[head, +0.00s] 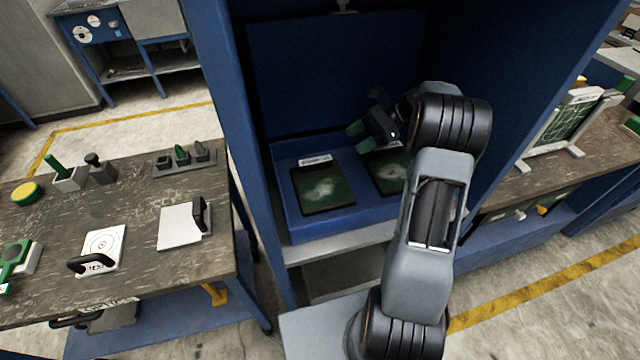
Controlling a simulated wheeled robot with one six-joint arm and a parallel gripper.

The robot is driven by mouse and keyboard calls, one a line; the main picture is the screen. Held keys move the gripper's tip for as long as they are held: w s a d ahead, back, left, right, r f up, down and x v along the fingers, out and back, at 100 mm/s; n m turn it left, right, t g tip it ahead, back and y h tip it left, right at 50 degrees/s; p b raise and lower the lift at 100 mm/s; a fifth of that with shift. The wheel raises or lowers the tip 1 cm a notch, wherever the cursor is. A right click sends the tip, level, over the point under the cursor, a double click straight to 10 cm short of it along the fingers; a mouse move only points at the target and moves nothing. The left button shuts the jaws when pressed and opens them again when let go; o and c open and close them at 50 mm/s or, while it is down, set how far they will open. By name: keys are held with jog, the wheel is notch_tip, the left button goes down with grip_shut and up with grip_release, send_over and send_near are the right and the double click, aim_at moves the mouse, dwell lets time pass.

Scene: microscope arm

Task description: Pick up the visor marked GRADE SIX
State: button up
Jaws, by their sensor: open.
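Two dark green panels with pale smudges lie on a blue shelf inside the blue cabinet. The left panel (323,192) is fully in view, with a small white label on a raised piece at its back edge. The right panel (388,174) is partly covered by my arm. I cannot read either label, so I cannot tell which, if any, is the visor marked GRADE SIX. My gripper (360,137) is open, with green fingertips pointing left. It appears above the back of the right panel, apart from it and holding nothing.
The cabinet's side walls and the front lip (335,225) of the shelf surround the panels. A workbench (140,190) with tools and white plates stands at left. Another bench (500,195) with a framed green board (562,125) stands at right.

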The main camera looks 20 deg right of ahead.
jog(key=d+f+y, duration=0.1)
jog(key=m, duration=0.1)
send_near(317, 160)
jog(key=x, duration=0.4)
jog(key=shift+s+a+f, duration=0.1)
jog(key=shift+s+a, duration=0.05)
jog(key=shift+s, duration=0.15)
jog(key=shift+w+p+x, duration=0.15)
jog(key=shift+p+x, duration=0.15)
jog(key=shift+x, duration=1)
jog(key=shift+w+p+x, duration=0.15)
jog(key=shift+p+x, duration=0.15)
jog(key=shift+x, duration=1)
jog(key=c, duration=1.1)
